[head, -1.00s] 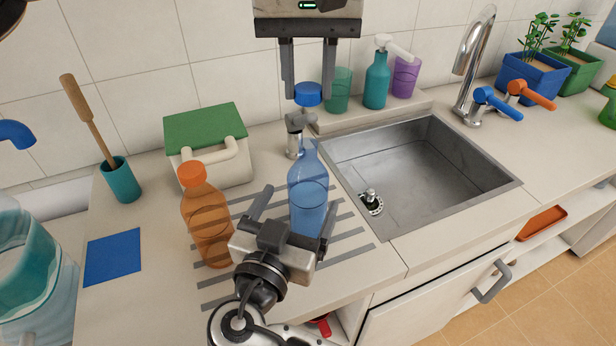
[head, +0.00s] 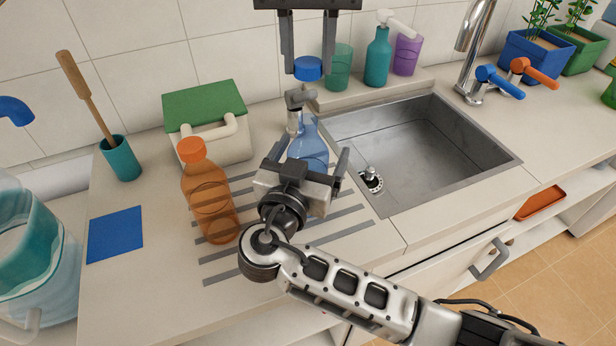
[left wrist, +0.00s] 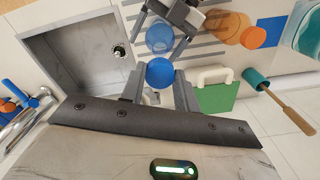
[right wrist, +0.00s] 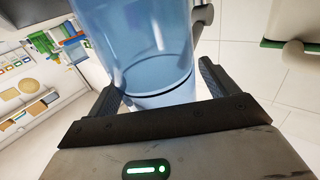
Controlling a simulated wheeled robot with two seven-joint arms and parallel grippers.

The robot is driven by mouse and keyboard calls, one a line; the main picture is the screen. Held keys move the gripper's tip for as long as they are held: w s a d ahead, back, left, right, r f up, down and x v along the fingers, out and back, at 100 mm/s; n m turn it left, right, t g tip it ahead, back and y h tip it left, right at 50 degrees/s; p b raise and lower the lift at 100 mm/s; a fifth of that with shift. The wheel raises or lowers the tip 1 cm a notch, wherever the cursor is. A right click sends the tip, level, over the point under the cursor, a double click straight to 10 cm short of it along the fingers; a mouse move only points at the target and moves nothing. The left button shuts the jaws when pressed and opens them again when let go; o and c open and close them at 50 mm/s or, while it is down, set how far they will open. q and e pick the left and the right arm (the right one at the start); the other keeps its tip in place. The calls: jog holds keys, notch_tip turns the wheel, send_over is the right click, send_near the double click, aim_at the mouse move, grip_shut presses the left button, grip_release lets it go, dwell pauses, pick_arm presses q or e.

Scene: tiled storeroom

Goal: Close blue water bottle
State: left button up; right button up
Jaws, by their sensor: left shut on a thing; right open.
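The blue translucent water bottle (head: 311,146) stands upright on the ribbed drain area left of the sink. Its lower part is hidden behind my right gripper. My right gripper (head: 309,160) is open, its fingers on either side of the bottle; in the right wrist view the bottle (right wrist: 150,45) fills the space between the fingers, and I cannot tell if they touch it. My left gripper (head: 308,76) is shut on the blue cap (head: 308,67) and holds it above and behind the bottle. The left wrist view shows the cap (left wrist: 160,72) between its fingers and the bottle (left wrist: 160,36) apart from it.
An orange bottle (head: 208,200) stands close left of my right gripper. A grey metal fitting (head: 296,112) stands behind the blue bottle. The sink (head: 430,155) lies to the right. A green-lidded box (head: 205,110) is at the back left. Cups and a teal dispenser (head: 377,57) stand behind.

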jog(key=shift+w, duration=0.15)
jog(key=c, duration=1.5)
pick_arm(q)
send_over(307, 119)
jog(key=shift+f, duration=2.5)
jog(key=shift+f, duration=0.85)
jog(key=shift+f, duration=0.55)
pick_arm(e)
grip_shut()
pick_arm(q)
jog(key=m, duration=0.5)
jog(key=shift+m, duration=0.4)
jog(key=m, duration=0.4)
